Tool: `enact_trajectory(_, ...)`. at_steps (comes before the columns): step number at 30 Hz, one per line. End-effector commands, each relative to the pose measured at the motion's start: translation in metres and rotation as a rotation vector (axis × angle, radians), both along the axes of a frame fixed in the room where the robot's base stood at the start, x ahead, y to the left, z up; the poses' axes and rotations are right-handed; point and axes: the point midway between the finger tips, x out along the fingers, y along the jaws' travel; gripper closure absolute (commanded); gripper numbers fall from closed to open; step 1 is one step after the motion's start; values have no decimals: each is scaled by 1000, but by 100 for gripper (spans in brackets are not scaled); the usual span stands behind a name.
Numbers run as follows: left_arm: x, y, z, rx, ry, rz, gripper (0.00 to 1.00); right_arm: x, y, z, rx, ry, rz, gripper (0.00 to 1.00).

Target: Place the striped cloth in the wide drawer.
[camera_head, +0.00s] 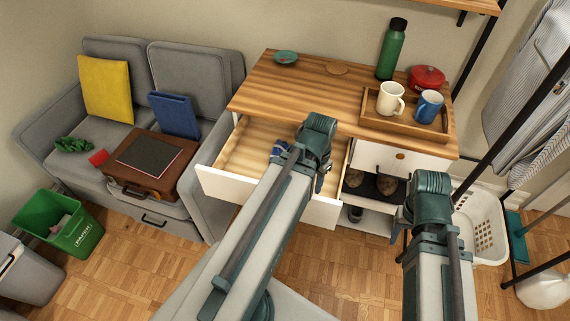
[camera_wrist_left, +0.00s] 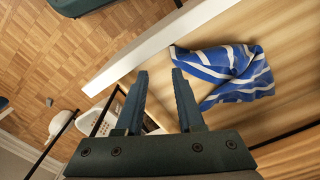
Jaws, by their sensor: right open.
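The striped cloth (camera_wrist_left: 230,72), blue with white stripes, lies crumpled on the light wooden floor of the wide drawer, near its white front wall, in the left wrist view. In the head view only a small part of the cloth (camera_head: 279,148) shows beside my left arm. The wide drawer (camera_head: 242,150) is pulled out under the desktop; my left arm hides much of it. My left gripper (camera_wrist_left: 160,72) is over the drawer with its fingers apart and nothing between them, just beside the cloth. My right gripper (camera_head: 396,236) is open, low before the desk's right side, its fingers mostly hidden.
The desktop (camera_head: 300,85) holds a tray (camera_head: 376,119) with two mugs, a green bottle (camera_head: 392,48), a red pot (camera_head: 427,77) and a teal dish (camera_head: 286,57). A smaller drawer (camera_head: 378,156) and open shelf are at right. A white basket (camera_head: 482,225) stands beside the desk.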

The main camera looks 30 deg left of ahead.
Motion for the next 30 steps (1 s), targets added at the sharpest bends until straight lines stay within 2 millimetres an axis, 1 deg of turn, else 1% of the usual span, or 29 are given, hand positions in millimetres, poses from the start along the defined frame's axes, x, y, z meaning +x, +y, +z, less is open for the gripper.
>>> enact_trajectory(1,4,5,-2,0,0,2,74,0,0,-2,0,0,0,50)
enact_trajectory(5,16,25,-7,0,0,5,97,0,0,-7,0,0,0,50)
enact_trajectory(6,21,33,-9,0,0,6,100,0,0,-9,0,0,0,50)
enact_trajectory(24,90,156,-34,0,0,3,100,0,0,-34,0,0,0,50)
enact_trajectory(27,97,171,-39,0,0,2,100,0,0,-39,0,0,0,50)
enact_trajectory(28,94,167,-46,0,0,0,100,0,0,-47,0,0,0,50)
enact_trajectory(30,93,166,-53,0,0,0,100,0,0,-53,0,0,0,50)
